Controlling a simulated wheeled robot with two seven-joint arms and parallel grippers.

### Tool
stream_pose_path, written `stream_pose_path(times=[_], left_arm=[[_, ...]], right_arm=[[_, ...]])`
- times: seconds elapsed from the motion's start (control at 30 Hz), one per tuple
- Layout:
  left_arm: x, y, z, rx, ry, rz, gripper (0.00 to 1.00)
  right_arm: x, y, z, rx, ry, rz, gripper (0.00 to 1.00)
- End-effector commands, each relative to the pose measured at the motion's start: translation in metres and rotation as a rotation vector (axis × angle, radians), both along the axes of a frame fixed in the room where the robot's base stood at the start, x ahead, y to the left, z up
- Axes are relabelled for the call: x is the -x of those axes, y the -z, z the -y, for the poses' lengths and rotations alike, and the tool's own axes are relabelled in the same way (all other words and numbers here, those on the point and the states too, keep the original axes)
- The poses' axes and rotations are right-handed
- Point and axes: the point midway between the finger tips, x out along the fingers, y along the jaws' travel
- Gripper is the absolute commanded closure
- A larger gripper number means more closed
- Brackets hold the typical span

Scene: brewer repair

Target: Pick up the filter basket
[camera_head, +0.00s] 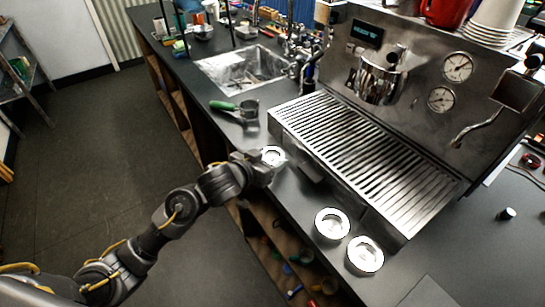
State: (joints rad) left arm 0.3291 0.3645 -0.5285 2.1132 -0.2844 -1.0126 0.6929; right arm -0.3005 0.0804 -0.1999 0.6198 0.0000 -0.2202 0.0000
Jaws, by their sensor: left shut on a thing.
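My left gripper (266,162) reaches in from the left over the counter's front edge. It is shut on a small round metal filter basket (273,153) beside the front left corner of the drip tray. I cannot tell whether this basket still touches the counter. Two more round, pale-centred metal baskets stand on the counter further right, one nearer the drip tray (331,225) and one closer to the front (364,256). My right gripper is not in view.
The espresso machine (415,85) with its slatted drip tray (350,140) fills the right side. A green-handled portafilter (236,107) lies on the counter behind my gripper. A sink (240,67) is further back. Open shelves with small items lie below the counter.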

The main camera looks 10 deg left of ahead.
Motion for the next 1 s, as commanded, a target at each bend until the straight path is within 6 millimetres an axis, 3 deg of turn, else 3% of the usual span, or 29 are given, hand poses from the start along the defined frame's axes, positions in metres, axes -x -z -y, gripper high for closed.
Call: stream_pose_path(times=[0.37,0.63,0.9,1.0], left_arm=[[0.0,-0.008,0.0,0.0,0.0,0.0,0.58],[0.001,-0.043,0.0,0.001,0.001,-0.001,0.58],[0.051,-0.099,0.008,0.005,0.003,0.0,0.58],[0.075,-0.1,0.012,0.009,0.003,0.001,0.58]], right_arm=[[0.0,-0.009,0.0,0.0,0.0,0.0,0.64],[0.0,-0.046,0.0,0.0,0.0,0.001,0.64],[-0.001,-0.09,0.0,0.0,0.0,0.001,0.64],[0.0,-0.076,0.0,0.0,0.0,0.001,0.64]])
